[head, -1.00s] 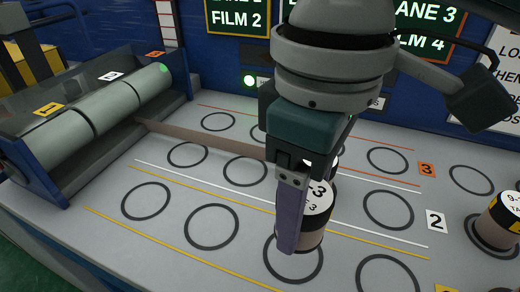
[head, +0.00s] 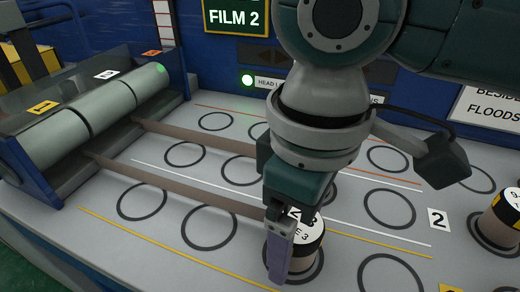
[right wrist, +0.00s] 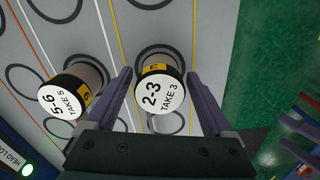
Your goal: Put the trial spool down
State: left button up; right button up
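The trial spool (head: 305,240), a black-topped roll with a white label, stands upright on a marked ring in the nearest lane. In the right wrist view the spool (right wrist: 162,97) reads "2-3 TAKE 3". My right gripper (head: 282,245) is lowered around it; in the head view one purple finger hides part of its side. In the right wrist view my right gripper (right wrist: 160,85) has a finger on each side, with a narrow gap between each finger and the spool, so it looks open.
A "5-6 TAKE 5" spool (right wrist: 70,100) stands close beside it, mostly hidden in the head view. Another spool (head: 505,220) is at the right edge. Brown strips (head: 175,183) run from the grey rollers (head: 95,115) across the table. Several rings are empty.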

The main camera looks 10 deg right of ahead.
jog(key=shift+o, duration=0.2)
jog(key=shift+r, duration=0.2)
notch_tip(320, 180, up, 11)
jog(key=shift+f+p, duration=0.1)
jog(key=shift+p, duration=1.05)
jog(key=shift+r, duration=0.6)
